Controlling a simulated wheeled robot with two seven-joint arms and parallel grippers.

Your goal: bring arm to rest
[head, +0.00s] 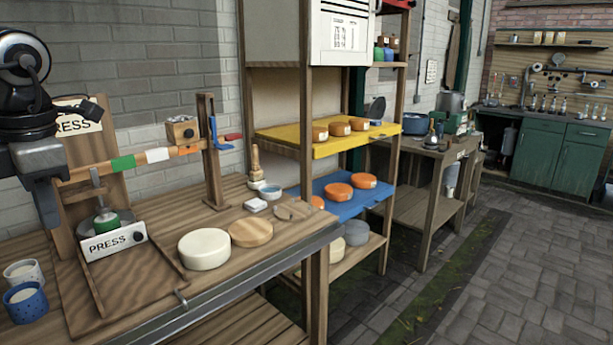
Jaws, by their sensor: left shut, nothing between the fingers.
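My left gripper (46,212) hangs at the left edge of the head view, fingers pointing down, above the wooden workbench (255,262). Its fingers look closed together with nothing held. It is in front of and left of the press with the white "PRESS" label (113,242), and it partly covers the upper sign (78,118). I cannot tell whether it touches the press frame. My right gripper is not in view.
On the bench are a white cheese wheel (204,249), a wooden disc (251,233) and two speckled cups (25,302). A lever bar (125,162) runs close to my gripper. Shelves with yellow (290,134) and blue (340,205) boards stand right. The paved floor (510,260) is open.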

